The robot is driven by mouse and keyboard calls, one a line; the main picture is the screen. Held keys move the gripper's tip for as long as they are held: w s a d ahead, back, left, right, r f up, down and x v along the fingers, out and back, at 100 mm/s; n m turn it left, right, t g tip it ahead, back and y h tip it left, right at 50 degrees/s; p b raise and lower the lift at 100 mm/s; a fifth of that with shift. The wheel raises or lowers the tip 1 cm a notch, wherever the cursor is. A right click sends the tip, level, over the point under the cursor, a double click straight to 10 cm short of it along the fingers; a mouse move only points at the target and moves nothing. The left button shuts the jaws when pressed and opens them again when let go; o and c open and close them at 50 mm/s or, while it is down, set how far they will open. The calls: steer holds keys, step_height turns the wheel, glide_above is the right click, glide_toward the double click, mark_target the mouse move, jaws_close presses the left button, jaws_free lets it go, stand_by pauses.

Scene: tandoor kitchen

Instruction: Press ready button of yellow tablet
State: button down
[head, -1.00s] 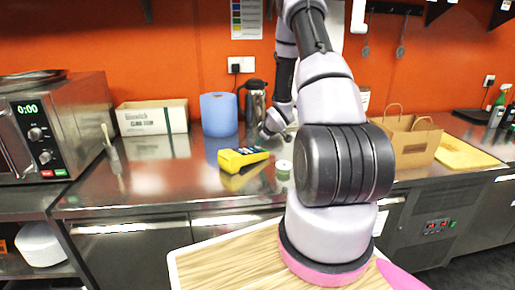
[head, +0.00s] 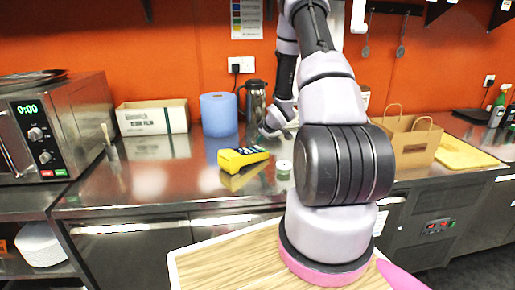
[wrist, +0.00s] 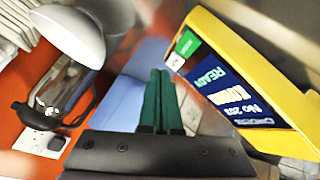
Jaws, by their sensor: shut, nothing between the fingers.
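The yellow tablet (head: 243,158) lies on the steel counter. In the wrist view the yellow tablet (wrist: 282,92) fills the right side, its screen tilted in the picture. My gripper's green fingers (wrist: 160,88) are shut and empty, just left of the tablet's screen in the wrist view. I cannot tell the exact gap. In the head view my wrist is behind and right of the tablet; the fingertips are hard to make out.
A small round tin (head: 284,169) stands just right of the tablet. A blue paper roll (head: 219,113) and a steel flask (head: 256,100) stand behind it. A film box (head: 152,117) and a microwave (head: 55,127) are to the left. A paper bag (head: 412,143) is at right.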

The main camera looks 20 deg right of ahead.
steer(key=shift+r, duration=0.1)
steer(key=shift+w+d+r, duration=0.1)
steer(key=shift+d+r, duration=0.05)
steer(key=shift+r, duration=1.05)
steer(key=shift+w+d+r, duration=0.1)
steer(key=shift+d+r, duration=0.05)
steer(key=shift+r, duration=1.05)
step_height(320, 180, up, 13)
steer(key=m+h, duration=0.2)
steer(key=m, duration=0.1)
glide_above(261, 148)
steer(key=s+a, duration=0.1)
steer(key=s, duration=0.2)
steer(key=s+a+r+m, duration=0.3)
steer(key=s+a+r, duration=0.1)
steer(key=s+r, duration=0.4)
steer(key=s+a+r+m+y, duration=0.1)
steer(key=s+a+r, duration=0.3)
steer(key=s, duration=0.4)
steer(key=s+a+r+m+g+y, duration=0.1)
steer(key=s+a+r+m, duration=0.2)
steer(key=s+a, duration=0.2)
steer(key=s+a+r+m+y, duration=0.1)
steer(key=s+a+r, duration=0.3)
steer(key=s, duration=0.7)
steer(key=shift+s+a+r+m+g+y, duration=0.15)
steer(key=shift+a+r+m+g+y, duration=0.15)
steer(key=shift+r+m, duration=0.1)
